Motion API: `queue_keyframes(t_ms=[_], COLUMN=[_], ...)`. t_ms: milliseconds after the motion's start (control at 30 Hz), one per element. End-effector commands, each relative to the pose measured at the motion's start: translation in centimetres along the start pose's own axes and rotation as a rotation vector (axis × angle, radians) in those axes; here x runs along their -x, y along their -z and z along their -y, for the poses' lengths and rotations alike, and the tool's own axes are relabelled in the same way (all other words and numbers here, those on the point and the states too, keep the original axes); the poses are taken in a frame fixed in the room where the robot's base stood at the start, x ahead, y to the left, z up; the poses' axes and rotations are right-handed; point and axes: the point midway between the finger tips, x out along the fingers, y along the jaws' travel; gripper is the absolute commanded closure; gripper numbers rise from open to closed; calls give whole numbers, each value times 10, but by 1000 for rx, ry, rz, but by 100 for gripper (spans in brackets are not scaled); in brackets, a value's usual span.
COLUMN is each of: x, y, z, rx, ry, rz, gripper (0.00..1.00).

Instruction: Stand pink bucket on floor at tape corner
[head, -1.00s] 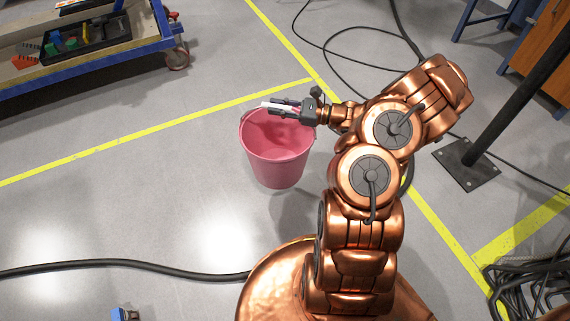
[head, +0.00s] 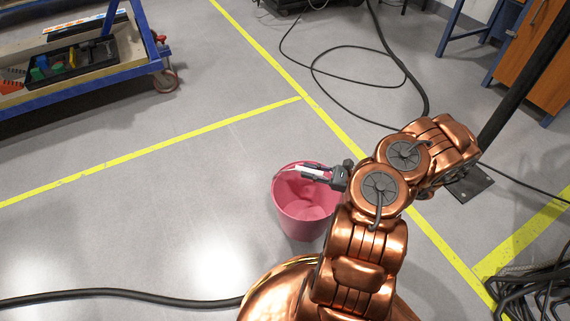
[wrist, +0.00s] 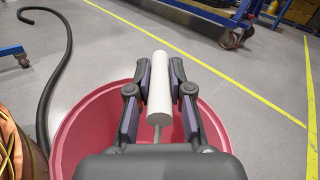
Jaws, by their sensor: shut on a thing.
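The pink bucket (head: 306,215) hangs or stands upright close in front of my base in the head view; I cannot tell whether its bottom touches the floor. Its white handle grip (wrist: 160,85) lies between the fingers of my gripper (wrist: 161,70) in the wrist view, and the gripper is shut on it. In the head view my gripper (head: 316,172) is over the bucket's rim. The pink rim (wrist: 88,110) shows below and around the fingers in the wrist view. The yellow tape corner (head: 301,98) is on the floor beyond the bucket, apart from it.
A blue-framed trolley (head: 140,68) with bins stands at the upper left. A black cable (head: 110,293) lies at the lower left, and another (head: 345,97) loops beyond the tape. A black post (head: 515,85) rises at right.

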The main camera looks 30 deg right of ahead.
Motion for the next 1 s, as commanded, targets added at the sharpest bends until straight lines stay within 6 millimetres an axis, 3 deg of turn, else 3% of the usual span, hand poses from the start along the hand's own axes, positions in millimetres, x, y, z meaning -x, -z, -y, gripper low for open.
queue_keyframes(t_ms=[600, 1000], x=[-77, -89], y=[29, 32], z=[83, 96], rx=[6, 2], ry=[-3, -1], rz=[1, 0], gripper=[100, 100])
